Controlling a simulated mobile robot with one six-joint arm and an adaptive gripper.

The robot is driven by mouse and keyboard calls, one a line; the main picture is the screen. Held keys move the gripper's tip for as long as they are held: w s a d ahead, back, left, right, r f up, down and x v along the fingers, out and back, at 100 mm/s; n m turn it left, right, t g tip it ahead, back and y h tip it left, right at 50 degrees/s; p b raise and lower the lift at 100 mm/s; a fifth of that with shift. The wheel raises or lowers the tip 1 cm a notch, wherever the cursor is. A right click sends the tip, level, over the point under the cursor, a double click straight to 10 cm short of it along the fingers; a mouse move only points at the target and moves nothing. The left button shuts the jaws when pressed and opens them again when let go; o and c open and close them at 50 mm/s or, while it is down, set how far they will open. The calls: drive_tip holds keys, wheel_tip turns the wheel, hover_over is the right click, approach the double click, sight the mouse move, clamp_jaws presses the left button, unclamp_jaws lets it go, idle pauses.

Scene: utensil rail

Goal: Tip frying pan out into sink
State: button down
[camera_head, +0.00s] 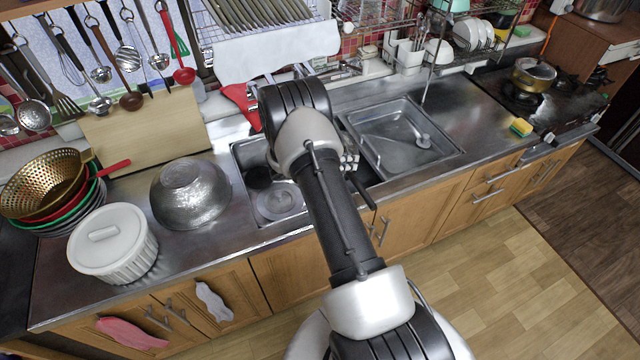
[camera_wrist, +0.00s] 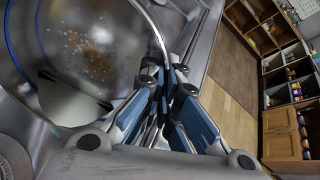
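The frying pan (camera_wrist: 95,45) fills the upper left of the wrist view. It looks round and grey inside, with several brown bits on its surface. My gripper (camera_wrist: 165,92) is at the pan's right edge, its fingers close together and seemingly shut on the handle, which they mostly hide. In the head view my arm covers most of the gripper and pan; a black handle (camera_head: 363,192) sticks out to the right of the arm, over the sink. The sink has a left basin (camera_head: 262,212) and a right basin (camera_head: 440,153). How far the pan is tilted cannot be told.
Utensils hang above. A faucet (camera_head: 425,90) rises behind the right basin.

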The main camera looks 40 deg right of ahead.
drive_tip(key=shift+w+a+r+h+b, duration=0.15)
drive_tip(key=shift+a+r+h+b, duration=0.15)
drive_tip(key=shift+a+h+b, duration=0.7)
drive_tip(key=shift+w+a+r+g+h+b, duration=0.1)
drive_tip(key=shift+a+r+g+h+b, duration=0.1)
drive_tip(key=shift+a+h+b, duration=0.6)
drive_tip(key=shift+a+r+g+h+b, duration=0.15)
drive_tip(key=shift+h+b, duration=0.15)
drive_tip(key=shift+b, duration=0.95)
drive_tip(key=shift+r, duration=0.1)
drive_tip(key=shift+d+r+y+p, duration=0.2)
drive_tip(key=shift+d+y+p, duration=0.25)
drive_tip(key=shift+p, duration=0.55)
drive_tip(key=d+y+p, duration=0.2)
drive_tip(key=p, duration=0.1)
drive_tip(key=shift+s+f, duration=0.2)
drive_tip(key=shift+f, duration=0.05)
drive_tip(key=d+f+y+p, duration=0.1)
drive_tip(key=y+p, duration=0.1)
drive_tip(key=p, duration=0.1)
drive_tip(key=shift+d, duration=0.4)
drive_tip(key=d+y, duration=0.4)
drive_tip(key=d+t+y, duration=0.1)
drive_tip(key=d+y, duration=0.2)
drive_tip(key=y, duration=0.1)
drive_tip(key=s+d+t+y, duration=0.1)
drive_tip(key=d+y, duration=0.3)
drive_tip(key=shift+s+d+f+b, duration=0.1)
drive_tip(key=shift+d+b, duration=0.2)
drive_tip(key=shift+b, duration=0.35)
